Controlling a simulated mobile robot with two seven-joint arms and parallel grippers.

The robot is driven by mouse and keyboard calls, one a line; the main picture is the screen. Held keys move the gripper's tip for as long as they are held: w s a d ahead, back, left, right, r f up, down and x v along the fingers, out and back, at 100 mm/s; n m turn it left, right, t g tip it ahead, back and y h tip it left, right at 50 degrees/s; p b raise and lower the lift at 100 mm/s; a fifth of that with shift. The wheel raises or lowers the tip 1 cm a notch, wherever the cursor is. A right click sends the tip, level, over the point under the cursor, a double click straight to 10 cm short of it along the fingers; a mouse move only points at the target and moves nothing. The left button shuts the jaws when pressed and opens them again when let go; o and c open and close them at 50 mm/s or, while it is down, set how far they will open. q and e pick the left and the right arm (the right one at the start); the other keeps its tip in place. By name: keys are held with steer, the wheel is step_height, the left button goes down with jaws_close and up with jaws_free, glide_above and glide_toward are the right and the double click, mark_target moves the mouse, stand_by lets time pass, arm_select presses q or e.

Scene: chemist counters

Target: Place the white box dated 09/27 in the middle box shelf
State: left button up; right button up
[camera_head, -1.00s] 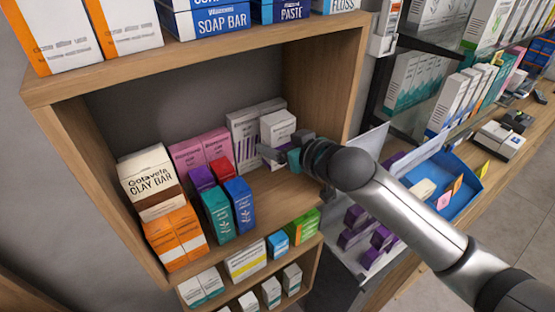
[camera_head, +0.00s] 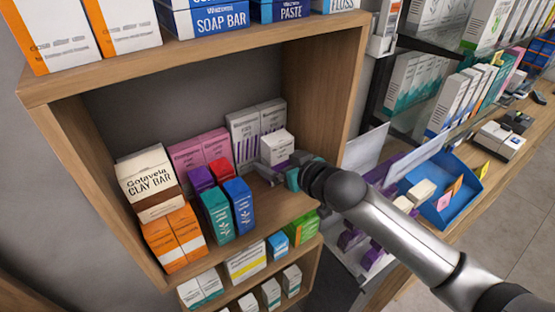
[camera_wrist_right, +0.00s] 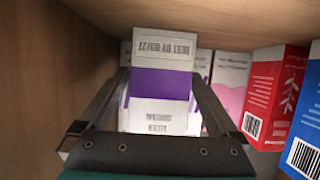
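A white box (camera_head: 277,147) with a purple band is at the right end of the middle wooden box shelf (camera_head: 295,208). It stands in front of the white-and-purple boxes at the back. My right gripper (camera_head: 270,170) reaches in from the right with its fingers at the lower part of the box. In the right wrist view the white box (camera_wrist_right: 162,62) sits between both fingers of the right gripper (camera_wrist_right: 160,95), which appear to press its sides. My left gripper is not in view.
White-and-purple boxes (camera_head: 243,134) and pink boxes (camera_head: 187,155) line the back. Purple, red, teal and blue boxes (camera_head: 238,205) stand left of my gripper, near a Clay Bar box (camera_head: 148,178). The shelf's right wall (camera_head: 318,95) is close. A blue tray (camera_head: 450,205) lies outside.

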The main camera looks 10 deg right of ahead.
steer(key=shift+r, duration=0.1)
steer(key=shift+r, duration=0.1)
steer(key=v, duration=1.2)
steer(key=shift+d, duration=0.1)
